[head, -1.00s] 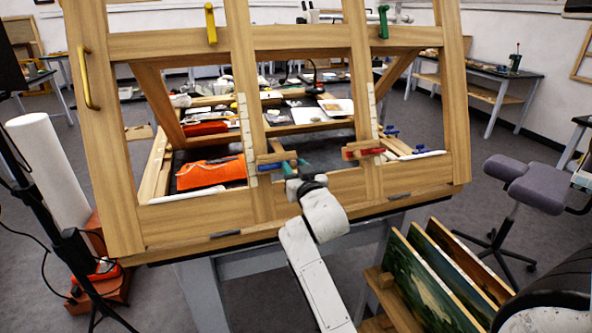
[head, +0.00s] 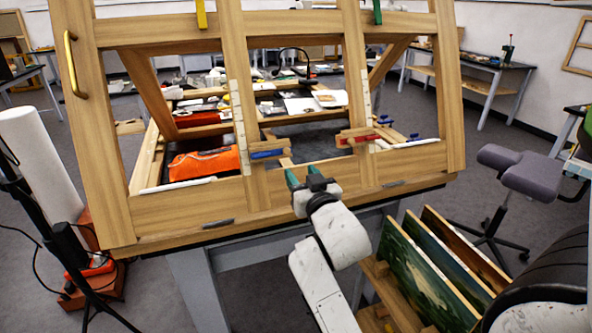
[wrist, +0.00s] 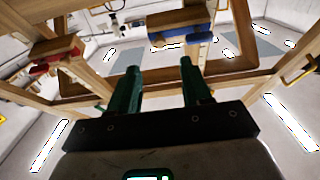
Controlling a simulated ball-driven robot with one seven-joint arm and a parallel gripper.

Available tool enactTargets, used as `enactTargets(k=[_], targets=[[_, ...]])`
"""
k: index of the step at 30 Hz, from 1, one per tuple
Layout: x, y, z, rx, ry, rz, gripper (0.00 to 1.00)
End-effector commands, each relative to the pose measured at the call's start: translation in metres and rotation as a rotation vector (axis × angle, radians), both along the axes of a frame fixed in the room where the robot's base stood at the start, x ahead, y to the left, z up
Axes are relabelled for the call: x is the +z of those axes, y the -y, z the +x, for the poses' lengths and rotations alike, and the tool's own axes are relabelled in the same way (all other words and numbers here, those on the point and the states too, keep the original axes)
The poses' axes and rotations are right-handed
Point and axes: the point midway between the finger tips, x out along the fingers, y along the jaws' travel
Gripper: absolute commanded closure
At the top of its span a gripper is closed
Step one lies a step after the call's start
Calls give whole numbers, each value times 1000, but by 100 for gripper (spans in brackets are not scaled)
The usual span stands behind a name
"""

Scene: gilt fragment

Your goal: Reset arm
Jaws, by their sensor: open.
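My gripper (head: 303,180) has green fingers and is in front of the lower rail of a large wooden frame (head: 190,218). Its fingers are apart with nothing between them, and it also shows in the wrist view (wrist: 158,75). A wooden clamp with a blue bar (head: 267,154) sits on the frame just above and left of the gripper. A wooden clamp with a red bar (head: 362,139) sits to the right. In the wrist view the blue clamp (wrist: 182,35) is beyond the right finger and the red clamp (wrist: 55,52) is at the left.
Green painted panels (head: 418,283) stand in a wooden rack at lower right, near my arm. A stool (head: 515,168) is to the right. A white roll (head: 40,165) and a black stand (head: 40,235) are at the left. An orange cloth (head: 203,163) lies behind the frame.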

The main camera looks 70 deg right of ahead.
Motion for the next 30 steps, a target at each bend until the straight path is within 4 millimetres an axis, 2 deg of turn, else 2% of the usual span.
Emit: enactTargets(k=[6, 24, 27, 29, 30], targets=[[0, -9, -8, 1, 1, 0, 52], [-1, -10, -7, 1, -2, 2, 52], [-17, -19, -1, 23, -43, 45, 52], [-38, -31, 5, 51, -96, 96, 52], [-55, -42, 9, 75, -146, 137, 52]])
